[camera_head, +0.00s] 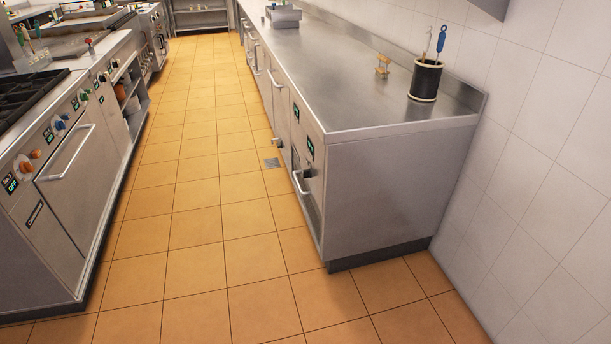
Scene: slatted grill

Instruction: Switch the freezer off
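A long stainless steel counter unit (395,190) runs along the right wall. Its front has doors and drawers, seen at a steep angle. Near its close end are small green-lit labels (310,147), too small to read. Below them are a dark knob (308,173) and a bar handle (299,184). Another green label (296,112) is farther along the front. I cannot tell for certain which section is the freezer, or whether its switch is on or off. Neither of my grippers is in view.
An orange tiled aisle (195,220) is clear. On the left is a cooking range (75,190) with coloured knobs and an oven handle (66,153). A black container (425,80) with utensils and a small wooden item (382,65) stand on the right counter.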

